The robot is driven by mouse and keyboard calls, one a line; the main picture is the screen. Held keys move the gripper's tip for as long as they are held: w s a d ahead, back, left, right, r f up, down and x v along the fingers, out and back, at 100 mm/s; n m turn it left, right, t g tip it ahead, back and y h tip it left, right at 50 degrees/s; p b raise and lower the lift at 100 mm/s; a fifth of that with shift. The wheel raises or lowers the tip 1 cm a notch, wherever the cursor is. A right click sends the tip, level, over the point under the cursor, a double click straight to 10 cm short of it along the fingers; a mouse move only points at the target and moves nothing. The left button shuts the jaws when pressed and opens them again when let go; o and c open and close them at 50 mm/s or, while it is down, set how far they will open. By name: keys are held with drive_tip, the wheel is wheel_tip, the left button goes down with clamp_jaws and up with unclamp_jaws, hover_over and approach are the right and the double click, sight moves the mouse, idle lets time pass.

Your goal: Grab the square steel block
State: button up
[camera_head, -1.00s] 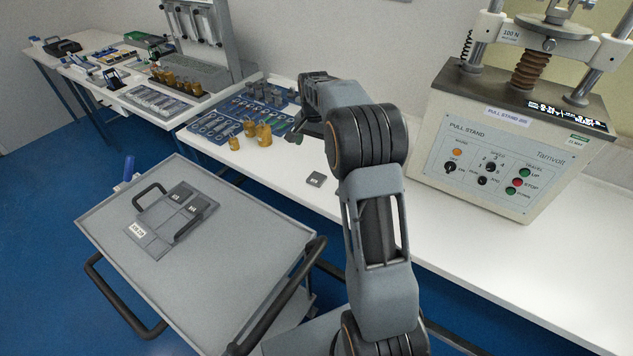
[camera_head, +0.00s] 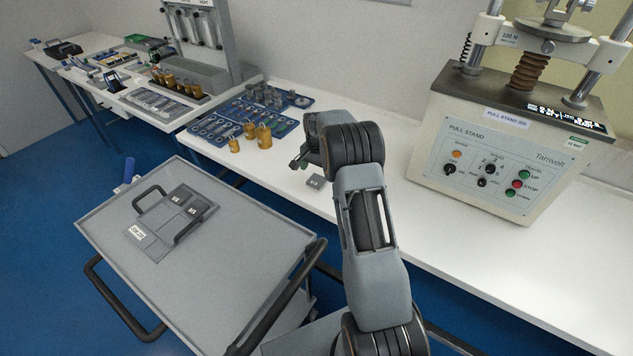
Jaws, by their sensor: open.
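A small square grey steel block (camera_head: 316,182) with a pale mark lies flat on the white bench (camera_head: 440,225), near its front edge. My gripper (camera_head: 297,164) is above the bench, just up and left of the block in the picture, and apart from it. Its fingers look open and empty, though they show small and partly behind my wrist. Two darker square blocks (camera_head: 180,195) (camera_head: 198,206) with pale marks sit in a grey handled tray (camera_head: 150,244) on the cart.
The grey cart (camera_head: 235,275) stands in front of the bench at left. Brass weights (camera_head: 264,137) and blue tool trays (camera_head: 215,128) lie left of my gripper. The pull stand (camera_head: 500,160) stands on the right. The bench between block and pull stand is clear.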

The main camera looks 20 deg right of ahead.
sight(317, 180)
drive_tip(key=shift+w+f+p, duration=0.15)
drive_tip(key=shift+f+p, duration=0.2)
drive_tip(key=shift+f, duration=1.95)
drive_tip(key=shift+d, duration=0.1)
drive_tip(key=c, duration=1.2)
